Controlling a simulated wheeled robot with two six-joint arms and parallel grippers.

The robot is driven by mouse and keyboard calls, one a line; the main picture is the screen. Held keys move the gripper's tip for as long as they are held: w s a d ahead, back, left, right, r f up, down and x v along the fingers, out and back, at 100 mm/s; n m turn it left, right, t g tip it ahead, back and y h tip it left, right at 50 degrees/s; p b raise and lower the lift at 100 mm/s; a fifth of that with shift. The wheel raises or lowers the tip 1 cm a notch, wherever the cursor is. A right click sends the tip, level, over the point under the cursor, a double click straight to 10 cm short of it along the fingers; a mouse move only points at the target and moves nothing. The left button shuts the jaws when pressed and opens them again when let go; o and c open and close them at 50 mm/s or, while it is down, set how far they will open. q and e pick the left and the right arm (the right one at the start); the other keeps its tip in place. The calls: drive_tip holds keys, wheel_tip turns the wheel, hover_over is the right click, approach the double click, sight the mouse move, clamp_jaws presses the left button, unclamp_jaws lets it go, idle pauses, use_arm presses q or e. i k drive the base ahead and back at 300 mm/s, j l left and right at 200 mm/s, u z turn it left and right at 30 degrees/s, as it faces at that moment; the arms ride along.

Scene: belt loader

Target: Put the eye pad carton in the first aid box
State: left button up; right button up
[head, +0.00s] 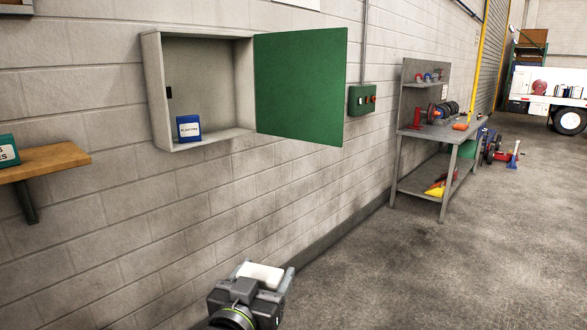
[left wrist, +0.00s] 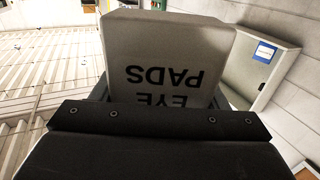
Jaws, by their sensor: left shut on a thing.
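The eye pad carton (left wrist: 165,60) is a white box lettered "EYE PADS", upside down in the left wrist view. My left gripper (head: 264,272) is shut on it, low in the head view, and the carton's white top (head: 262,275) shows between the fingers. The first aid box (head: 150,90) is a pale wall cabinet at upper left, with its green door (head: 300,88) swung open to the right. A blue and white carton (head: 189,129) stands inside it at the lower left. My left gripper is below the cabinet and apart from it. My right gripper is not seen.
A wooden wall shelf (head: 50,161) at the left holds a green box (head: 8,150). A green switch box (head: 362,99) is on the wall right of the open door. A grey workbench (head: 425,133) with tools stands farther right. The floor between is clear.

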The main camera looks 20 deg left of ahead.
sight(225, 133)
drive_tip(key=i, duration=1.55)
drive_tip(key=i+u, duration=0.25)
drive_tip(key=i, duration=0.4)
drive_tip(key=i+l+u, duration=0.2)
drive_tip(key=i, duration=0.4)
